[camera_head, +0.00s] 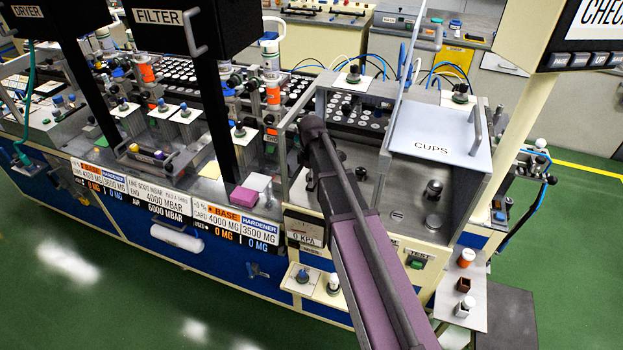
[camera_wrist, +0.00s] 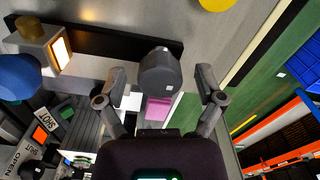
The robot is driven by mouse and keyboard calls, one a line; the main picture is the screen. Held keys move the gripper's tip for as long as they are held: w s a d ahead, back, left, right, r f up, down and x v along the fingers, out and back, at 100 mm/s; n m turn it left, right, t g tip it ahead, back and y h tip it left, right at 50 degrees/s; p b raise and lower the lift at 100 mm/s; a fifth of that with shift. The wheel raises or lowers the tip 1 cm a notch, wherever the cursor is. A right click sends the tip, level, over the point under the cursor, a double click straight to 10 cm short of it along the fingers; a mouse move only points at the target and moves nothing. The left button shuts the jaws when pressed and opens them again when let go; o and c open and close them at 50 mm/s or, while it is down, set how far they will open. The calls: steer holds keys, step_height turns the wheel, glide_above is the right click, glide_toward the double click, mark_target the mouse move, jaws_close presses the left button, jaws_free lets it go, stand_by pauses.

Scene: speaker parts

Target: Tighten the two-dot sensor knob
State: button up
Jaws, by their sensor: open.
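In the wrist view a dark grey rounded knob (camera_wrist: 160,76) with a small pale mark on its face sits between the fingers of my gripper (camera_wrist: 161,84). The fingers are open, with a visible gap on each side of the knob. I cannot make out two dots on it. In the head view my arm reaches over the bench and its far end hides my gripper. Several small knobs on pale square plates show there, such as one (camera_head: 239,131) near the black post; their dots are too small to read.
A lit box (camera_wrist: 60,51) and a blue rounded part (camera_wrist: 18,77) are at the left. The CUPS cover (camera_head: 430,140) stands right of my arm.

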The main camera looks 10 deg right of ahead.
steer(key=c, duration=1.1)
steer(key=shift+m, duration=0.4)
steer(key=shift+c, duration=0.2)
steer(key=m, duration=0.8)
steer(key=shift+m, duration=0.4)
steer(key=m, duration=0.8)
steer(key=shift+m, duration=0.3)
